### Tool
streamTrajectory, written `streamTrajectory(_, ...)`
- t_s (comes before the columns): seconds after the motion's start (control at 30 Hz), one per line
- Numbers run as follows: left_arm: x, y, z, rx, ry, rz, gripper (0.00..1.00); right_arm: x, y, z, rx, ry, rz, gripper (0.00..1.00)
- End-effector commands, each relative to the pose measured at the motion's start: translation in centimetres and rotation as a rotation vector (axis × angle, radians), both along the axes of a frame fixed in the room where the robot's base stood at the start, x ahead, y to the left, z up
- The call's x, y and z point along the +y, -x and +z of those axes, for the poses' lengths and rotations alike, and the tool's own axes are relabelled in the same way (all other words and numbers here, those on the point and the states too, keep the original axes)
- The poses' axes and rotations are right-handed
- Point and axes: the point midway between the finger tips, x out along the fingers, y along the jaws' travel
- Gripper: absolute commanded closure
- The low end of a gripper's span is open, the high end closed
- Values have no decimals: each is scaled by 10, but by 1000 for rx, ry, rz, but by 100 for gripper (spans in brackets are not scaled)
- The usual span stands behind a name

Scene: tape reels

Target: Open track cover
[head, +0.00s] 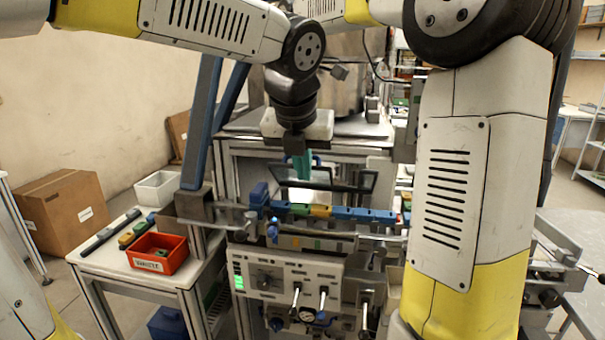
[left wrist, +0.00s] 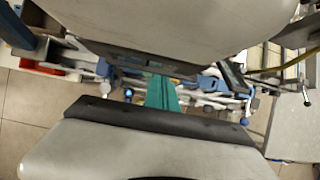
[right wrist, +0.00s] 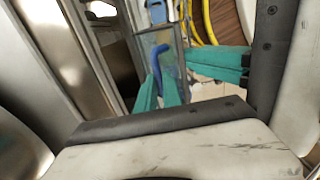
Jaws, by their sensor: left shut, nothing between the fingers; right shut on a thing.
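The track cover (head: 369,181) is a dark-framed clear panel, standing tilted above the track of blue, yellow and green blocks (head: 350,213) in the head view.
A control panel (head: 265,283) with levers and a gauge is below the track. A side table at left holds a red bin (head: 158,251) and a white bin (head: 158,188). A cardboard box (head: 62,210) stands behind it. My right arm blocks the view at right.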

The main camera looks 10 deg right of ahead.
Motion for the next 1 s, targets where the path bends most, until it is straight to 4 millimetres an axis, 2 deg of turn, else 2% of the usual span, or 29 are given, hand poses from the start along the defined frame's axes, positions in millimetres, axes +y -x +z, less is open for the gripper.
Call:
streamTrajectory(0.03,-1,-6,5,-16,9,0,100,0,4,-4,21,4,0,100)
streamTrajectory(0.2,-1,-7,6,-21,12,1,100,2,7,-4,28,2,4,100)
streamTrajectory(0.23,-1,-7,7,-23,12,1,100,2,7,-4,29,2,5,88)
streamTrajectory(0.33,-1,-8,7,-23,12,1,100,3,7,-4,30,1,5,68)
streamTrajectory(0.53,0,-8,7,-24,11,3,100,4,7,-2,29,-1,8,68)
streamTrajectory(0.67,0,-8,7,-24,11,3,100,5,7,8,26,-4,9,68)
streamTrajectory(1.0,0,-3,-2,0,1,5,100,3,2,65,3,-9,5,68)
